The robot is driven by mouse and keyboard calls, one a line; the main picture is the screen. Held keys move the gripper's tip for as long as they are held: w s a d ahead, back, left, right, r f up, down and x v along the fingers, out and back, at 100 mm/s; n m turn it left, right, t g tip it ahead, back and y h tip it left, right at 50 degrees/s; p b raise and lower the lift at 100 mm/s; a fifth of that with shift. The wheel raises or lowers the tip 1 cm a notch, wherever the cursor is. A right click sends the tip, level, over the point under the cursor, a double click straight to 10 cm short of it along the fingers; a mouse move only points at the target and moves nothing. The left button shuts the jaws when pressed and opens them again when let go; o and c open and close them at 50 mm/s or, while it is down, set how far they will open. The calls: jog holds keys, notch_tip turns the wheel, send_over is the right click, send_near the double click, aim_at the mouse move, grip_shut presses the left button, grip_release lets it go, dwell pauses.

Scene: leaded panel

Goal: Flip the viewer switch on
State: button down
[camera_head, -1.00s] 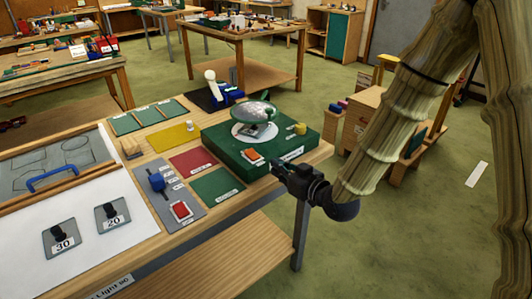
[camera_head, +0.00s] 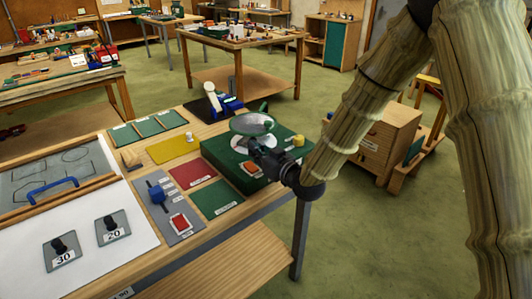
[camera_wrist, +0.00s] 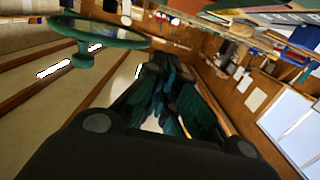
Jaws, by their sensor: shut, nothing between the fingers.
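A green box (camera_head: 219,162) stands at the right end of the workbench. On its top are an orange-red rocker switch (camera_head: 250,168) with a pale label, a yellow knob (camera_head: 298,141) and a round lens (camera_head: 252,124) on a stand. A second red switch (camera_head: 180,222) sits on a grey panel (camera_head: 162,208) to the left; I cannot read the labels. My gripper (camera_head: 256,148) is shut and empty over the box, just above and beside the orange-red switch, partly in front of the lens stand. In the wrist view the green-rimmed lens (camera_wrist: 100,30) is left of my fingers (camera_wrist: 168,72).
Red (camera_head: 192,174), yellow (camera_head: 170,149) and green (camera_head: 216,197) plates lie left of the box. A blue clamp (camera_head: 225,104) stands behind it. A wooden cabinet (camera_head: 385,140) stands on the floor to the right.

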aim_at(255, 168)
jog(key=shift+w+a+f+p, duration=0.15)
jog(key=shift+f+p, duration=0.1)
jog(key=shift+f, duration=0.75)
jog(key=shift+w+a+f+p, duration=0.15)
jog(key=shift+f+p, duration=0.1)
jog(key=shift+f, duration=0.75)
jog(key=shift+d, duration=0.15)
